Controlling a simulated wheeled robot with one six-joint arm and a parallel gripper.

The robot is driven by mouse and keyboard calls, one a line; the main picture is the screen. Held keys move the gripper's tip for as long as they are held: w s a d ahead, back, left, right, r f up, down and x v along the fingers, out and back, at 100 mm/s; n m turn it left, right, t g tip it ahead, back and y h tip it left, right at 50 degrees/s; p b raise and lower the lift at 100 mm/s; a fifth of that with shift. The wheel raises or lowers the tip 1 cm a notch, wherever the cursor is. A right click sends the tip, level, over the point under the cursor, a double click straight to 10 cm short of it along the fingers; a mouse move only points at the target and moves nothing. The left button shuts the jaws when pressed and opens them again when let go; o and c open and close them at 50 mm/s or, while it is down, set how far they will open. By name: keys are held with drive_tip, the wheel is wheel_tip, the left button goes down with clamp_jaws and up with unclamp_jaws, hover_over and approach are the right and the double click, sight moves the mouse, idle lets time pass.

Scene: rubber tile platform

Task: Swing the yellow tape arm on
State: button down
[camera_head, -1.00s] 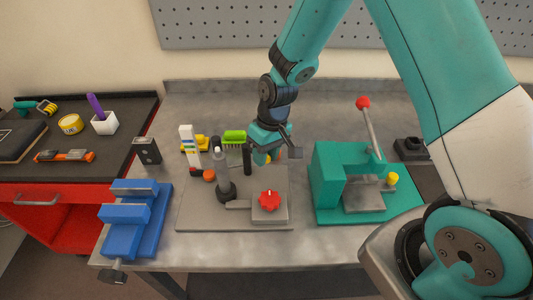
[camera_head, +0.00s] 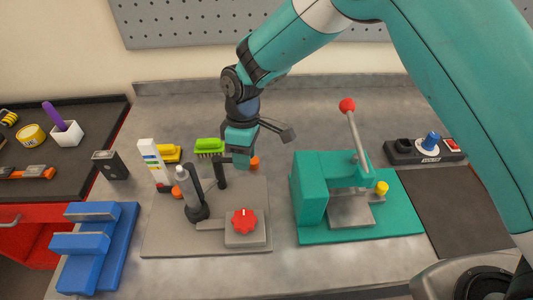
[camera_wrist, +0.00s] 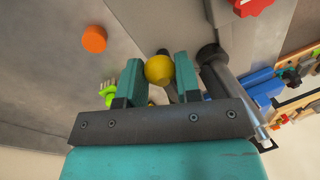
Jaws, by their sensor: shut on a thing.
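My gripper (camera_head: 240,160) is over the back right part of a grey baseplate (camera_head: 170,238). In the wrist view my gripper (camera_wrist: 158,80) has its two teal fingers on either side of a round yellow knob (camera_wrist: 159,69), shut on it. The knob seems to be the end of the yellow tape arm; the rest of that arm is hidden. In the head view the fingers hide the knob. A black post (camera_head: 221,172) stands just left of the gripper. A grey cylinder on a dark base (camera_head: 196,208) and a block with a red star knob (camera_head: 244,221) are on the baseplate.
A teal press (camera_head: 310,190) with a red-topped lever stands right of the baseplate. A blue vise (camera_head: 95,245) is at left. A green brush (camera_head: 209,146) lies behind the post. An orange cap (camera_head: 254,163) is close right of my gripper.

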drive_tip(key=shift+w+n, duration=0.2)
drive_tip(key=shift+n, duration=0.3)
drive_tip(key=shift+w+r, duration=0.1)
drive_tip(key=c, duration=0.8)
unclamp_jaws()
drive_tip(key=w+r, duration=0.1)
drive_tip(key=r, duration=0.4)
drive_tip(key=w+r+b, duration=0.1)
drive_tip(key=r, duration=0.5)
drive_tip(key=w+r+b, duration=0.1)
drive_tip(key=r, duration=0.5)
drive_tip(key=shift+w+d, duration=0.1)
drive_tip(key=shift+d, duration=0.2)
